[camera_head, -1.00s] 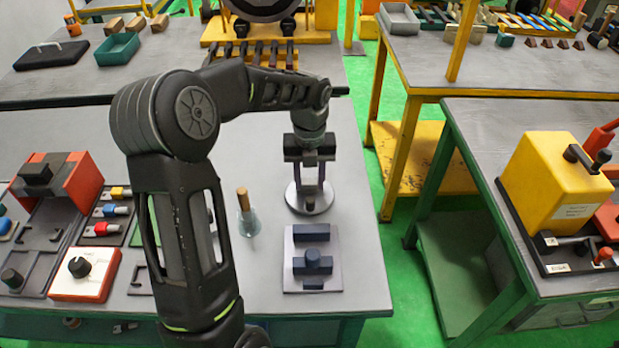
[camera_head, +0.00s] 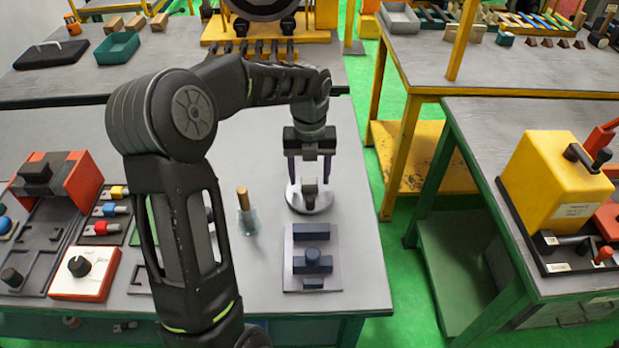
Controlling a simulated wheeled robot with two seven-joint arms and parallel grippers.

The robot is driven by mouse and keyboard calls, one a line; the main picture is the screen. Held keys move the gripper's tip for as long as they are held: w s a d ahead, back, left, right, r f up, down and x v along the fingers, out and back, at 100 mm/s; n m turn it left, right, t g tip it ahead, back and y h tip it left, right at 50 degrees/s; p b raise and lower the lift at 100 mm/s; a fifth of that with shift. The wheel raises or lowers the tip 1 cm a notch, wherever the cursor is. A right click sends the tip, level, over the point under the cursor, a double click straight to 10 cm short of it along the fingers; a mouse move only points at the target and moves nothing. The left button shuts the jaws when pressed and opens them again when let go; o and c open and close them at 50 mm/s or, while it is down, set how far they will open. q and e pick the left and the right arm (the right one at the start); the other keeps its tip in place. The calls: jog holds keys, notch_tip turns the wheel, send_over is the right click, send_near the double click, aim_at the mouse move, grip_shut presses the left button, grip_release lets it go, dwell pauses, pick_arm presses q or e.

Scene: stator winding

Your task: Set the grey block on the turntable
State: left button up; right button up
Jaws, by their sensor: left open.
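The turntable (camera_head: 296,203) is a pale round disc near the right edge of the near table. A small grey block (camera_head: 310,187) stands on it, near its middle. My left gripper (camera_head: 310,178) points straight down over the disc. Its two fingers are spread wide, one on each side of the block, with visible gaps between. The fingertips hang just above or at the disc; I cannot tell whether they touch it. My right gripper is not in view.
A grey plate with dark blocks (camera_head: 312,262) lies in front of the turntable. A red-and-white knob box (camera_head: 85,275) and trays fill the left side. The table's right edge is close.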

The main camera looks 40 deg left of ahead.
aim_at(310, 180)
pick_arm(q)
notch_tip(310, 180, up, 11)
jog(key=shift+f, duration=0.2)
dwell(0.6)
